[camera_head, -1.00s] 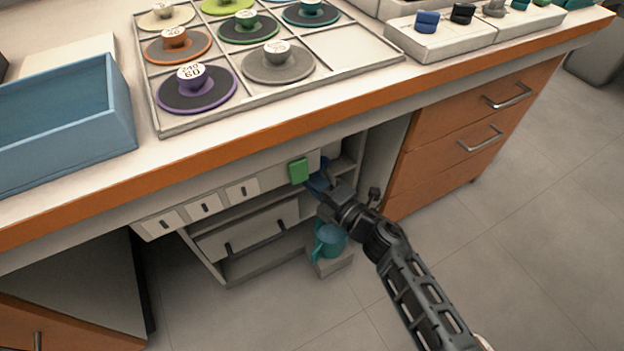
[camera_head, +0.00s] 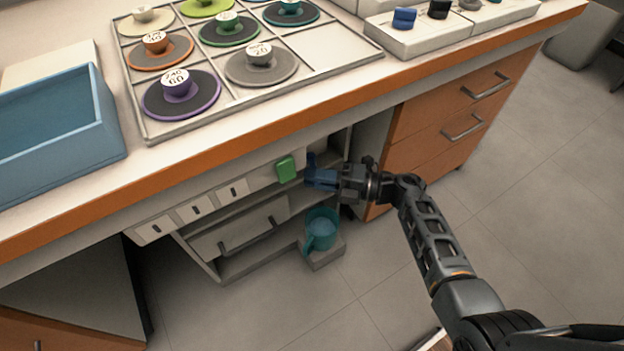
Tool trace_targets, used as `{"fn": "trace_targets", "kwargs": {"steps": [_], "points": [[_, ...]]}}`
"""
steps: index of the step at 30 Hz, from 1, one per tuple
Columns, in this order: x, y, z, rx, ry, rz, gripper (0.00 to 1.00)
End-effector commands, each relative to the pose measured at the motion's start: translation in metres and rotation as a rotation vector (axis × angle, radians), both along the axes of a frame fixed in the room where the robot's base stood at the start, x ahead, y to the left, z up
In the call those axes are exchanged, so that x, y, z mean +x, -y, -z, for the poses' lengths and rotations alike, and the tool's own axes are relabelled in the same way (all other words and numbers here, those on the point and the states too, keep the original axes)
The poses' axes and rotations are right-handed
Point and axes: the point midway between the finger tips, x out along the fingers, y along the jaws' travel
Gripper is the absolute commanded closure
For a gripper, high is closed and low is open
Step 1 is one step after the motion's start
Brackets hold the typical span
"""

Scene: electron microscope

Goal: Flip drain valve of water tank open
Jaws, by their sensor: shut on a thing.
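My gripper (camera_head: 338,180) is under the bench overhang, shut on a blue part (camera_head: 318,177) that looks like the drain valve handle. The blue part has a piece pointing up and a piece reaching right into the jaws. The jaw tips are partly hidden by the blue part and the gripper body. A green block (camera_head: 286,169) sits just left of the blue part, on the pale panel. The water tank itself cannot be made out clearly. A teal jug (camera_head: 320,229) stands below the valve on a small grey ledge.
Pale switch panels (camera_head: 195,211) run along the left under the bench edge. An orange drawer cabinet (camera_head: 447,129) with metal handles stands at the right. A blue bin (camera_head: 60,135) and a tray of discs (camera_head: 345,62) rest on the bench top.

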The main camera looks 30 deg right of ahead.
Motion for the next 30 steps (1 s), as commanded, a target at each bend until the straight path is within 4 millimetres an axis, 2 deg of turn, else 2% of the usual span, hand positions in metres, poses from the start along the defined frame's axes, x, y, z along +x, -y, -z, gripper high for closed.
{"fn": "trace_targets", "kwargs": {"steps": [18,19,21,25,30], "points": [[-0.0016,0.0026,0.0014,-0.002,-0.003,-0.053,1.00],[-0.0016,0.0026,0.0014,-0.002,-0.003,-0.053,0.82],[-0.0016,0.0026,0.0013,-0.001,-0.002,-0.053,0.75],[-0.0013,0.0028,0.0008,-0.001,-0.001,-0.052,0.63],[-0.0011,0.0029,0.0005,-0.001,-0.001,-0.052,0.62]]}}
